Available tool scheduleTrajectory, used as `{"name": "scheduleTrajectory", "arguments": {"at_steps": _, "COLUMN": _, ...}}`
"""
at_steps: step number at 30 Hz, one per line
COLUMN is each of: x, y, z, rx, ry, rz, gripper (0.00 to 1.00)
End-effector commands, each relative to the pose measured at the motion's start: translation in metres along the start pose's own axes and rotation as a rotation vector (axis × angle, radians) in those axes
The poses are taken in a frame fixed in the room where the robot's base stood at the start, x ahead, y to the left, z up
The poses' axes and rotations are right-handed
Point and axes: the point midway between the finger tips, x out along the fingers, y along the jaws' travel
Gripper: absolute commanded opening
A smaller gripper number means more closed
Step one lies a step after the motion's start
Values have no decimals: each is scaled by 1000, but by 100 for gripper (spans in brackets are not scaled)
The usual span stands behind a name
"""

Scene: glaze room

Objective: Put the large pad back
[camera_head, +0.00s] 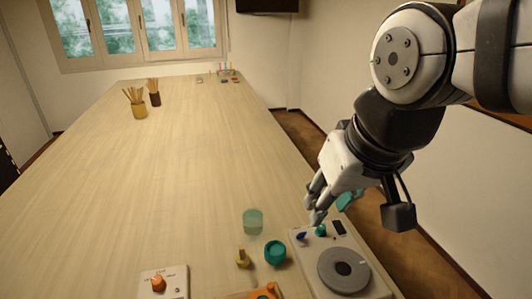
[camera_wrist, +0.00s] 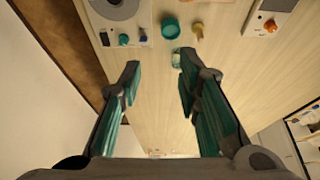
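A pale device (camera_head: 305,258) lies at the near right edge of the table. It carries a large grey round pad (camera_head: 344,270) with a dark centre, and small blue, teal and black parts along its far end. In the wrist view the grey round pad (camera_wrist: 113,5) is cut by the top edge. I cannot tell for sure that it is the large pad of the task. My gripper (camera_head: 317,207) hangs near the device's far end, pointing down. In the wrist view its two teal-lined fingers (camera_wrist: 160,63) are spread wide, with nothing held between them.
A teal pot (camera_head: 275,254), a pale green cup (camera_head: 253,221) and a yellow knobbed piece (camera_head: 243,259) stand left of the device. A white box with an orange knob (camera_head: 158,284) is farther left. Brush pots (camera_head: 139,110) stand far back. The table's middle is clear.

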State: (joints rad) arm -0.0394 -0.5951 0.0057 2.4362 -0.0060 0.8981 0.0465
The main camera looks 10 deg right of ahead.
Motion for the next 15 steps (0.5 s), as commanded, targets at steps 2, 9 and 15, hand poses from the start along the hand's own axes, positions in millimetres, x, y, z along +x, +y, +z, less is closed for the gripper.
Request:
{"name": "scheduleTrajectory", "arguments": {"at_steps": 2, "x": -8, "y": 6, "z": 13, "rx": 2, "ry": 36, "rz": 6, "gripper": 31}}
{"name": "scheduleTrajectory", "arguments": {"at_steps": 9, "x": -15, "y": 11, "z": 29, "rx": -2, "ry": 71, "rz": 13, "gripper": 31}}
{"name": "scheduleTrajectory", "arguments": {"at_steps": 15, "x": -15, "y": 11, "z": 29, "rx": -3, "ry": 71, "rz": 13, "gripper": 31}}
